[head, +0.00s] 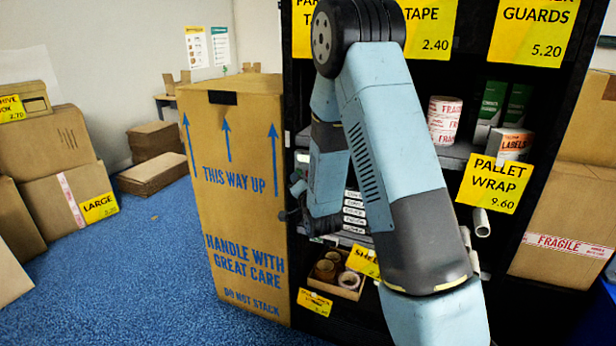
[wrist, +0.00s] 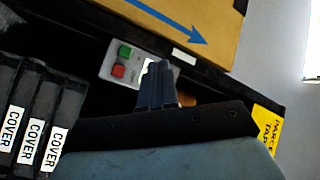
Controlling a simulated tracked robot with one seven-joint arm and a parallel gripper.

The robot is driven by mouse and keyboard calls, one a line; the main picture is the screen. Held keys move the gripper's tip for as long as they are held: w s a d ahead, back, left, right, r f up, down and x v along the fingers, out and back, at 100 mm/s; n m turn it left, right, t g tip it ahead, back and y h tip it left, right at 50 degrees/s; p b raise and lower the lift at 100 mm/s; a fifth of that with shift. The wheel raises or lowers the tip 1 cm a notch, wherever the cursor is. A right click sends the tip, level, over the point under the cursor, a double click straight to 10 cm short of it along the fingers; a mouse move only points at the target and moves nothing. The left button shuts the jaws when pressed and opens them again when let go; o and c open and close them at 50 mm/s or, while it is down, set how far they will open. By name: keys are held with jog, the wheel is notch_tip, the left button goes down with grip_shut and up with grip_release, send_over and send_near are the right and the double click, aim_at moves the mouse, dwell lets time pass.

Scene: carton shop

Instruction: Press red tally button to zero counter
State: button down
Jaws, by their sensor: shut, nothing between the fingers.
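The red button (wrist: 118,71) shows in the wrist view on a pale control box (wrist: 107,69), with a green button (wrist: 125,51) next to it. The box is fixed at the dark shelf unit, close to the tall carton. My gripper (wrist: 158,68) is shut and empty, its fingertips just to the right of the red button in the picture. They overlap part of the box, and I cannot tell how far off it they are. No counter reading can be made out. In the head view the buttons cannot be made out, and my arm covers part of the shelf.
A tall carton (head: 235,215) stands left of my wrist. The shelf (head: 452,155) holds tape rolls and labels, with an open box of brown rolls (head: 338,284) lower down. Black cases marked COVER (wrist: 36,125) are at the wrist view's left.

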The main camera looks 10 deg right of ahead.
jog(key=shift+m+t+y, duration=0.3)
jog(key=shift+m+t, duration=0.3)
jog(key=shift+t, duration=0.3)
jog(key=shift+s+a+f, duration=0.15)
jog(key=shift+a+f, duration=0.05)
jog(key=shift+f, duration=0.55)
jog(key=shift+s+a+f, duration=0.15)
jog(key=shift+s+f, duration=0.05)
jog(key=shift+f, duration=0.6)
jog(key=shift+s+a+f, duration=0.15)
jog(key=shift+a+f, duration=0.05)
jog(key=shift+f, duration=0.55)
jog(key=w+d, duration=0.5)
jog(key=w, duration=0.2)
jog(key=shift+w+d, duration=0.2)
jog(key=shift+w+d+r, duration=0.1)
jog(key=shift+w+d, duration=0.05)
jog(key=shift+w, duration=0.05)
